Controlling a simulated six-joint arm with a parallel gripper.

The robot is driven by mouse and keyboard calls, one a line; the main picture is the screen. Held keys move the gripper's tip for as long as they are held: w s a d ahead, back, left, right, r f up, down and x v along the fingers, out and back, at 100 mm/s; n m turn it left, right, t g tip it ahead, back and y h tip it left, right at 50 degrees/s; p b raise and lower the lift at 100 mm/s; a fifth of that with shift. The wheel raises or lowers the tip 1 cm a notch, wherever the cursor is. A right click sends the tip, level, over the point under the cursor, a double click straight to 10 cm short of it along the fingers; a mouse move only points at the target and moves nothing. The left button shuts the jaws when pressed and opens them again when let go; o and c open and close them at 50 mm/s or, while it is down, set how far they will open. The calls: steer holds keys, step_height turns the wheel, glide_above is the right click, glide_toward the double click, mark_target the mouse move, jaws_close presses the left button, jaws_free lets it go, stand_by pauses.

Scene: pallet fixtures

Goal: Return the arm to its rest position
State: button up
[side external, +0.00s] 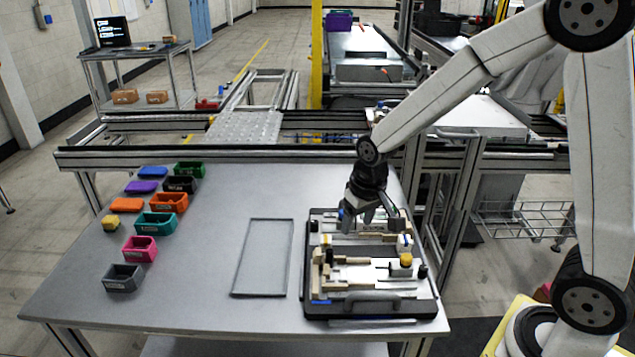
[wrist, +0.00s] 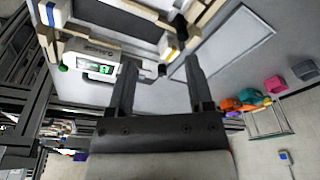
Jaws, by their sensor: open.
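My gripper (side external: 358,219) hangs from my arm over the far part of the black pallet fixture (side external: 312,285) at the right of the table, pointing down. In the wrist view my gripper (wrist: 158,65) shows two dark fingers spread apart with nothing between them. The fixture carries light wooden blocks, metal plates, a yellow round knob (side external: 406,259) and a dark front handle (side external: 376,299). In the wrist view, a device with a lit green display (wrist: 95,67) lies beside the left finger. Whether the fingers touch any fixture part cannot be told.
An empty rectangular tray outline (side external: 264,258) lies left of the fixture. Several coloured bins, such as the teal bin (side external: 156,224) and grey bin (side external: 124,279), stand along the table's left. A metal rail (side external: 230,155) runs along the back edge.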

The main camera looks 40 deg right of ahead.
steer(key=s+a+n, duration=0.1)
steer(key=s+n, duration=0.1)
steer(key=s, duration=0.8)
steer(key=shift+s+f+t, duration=0.2)
steer(key=shift+f+t, duration=0.2)
steer(key=shift+w+a, duration=0.1)
steer(key=shift+w, duration=0.05)
stand_by(1.7)
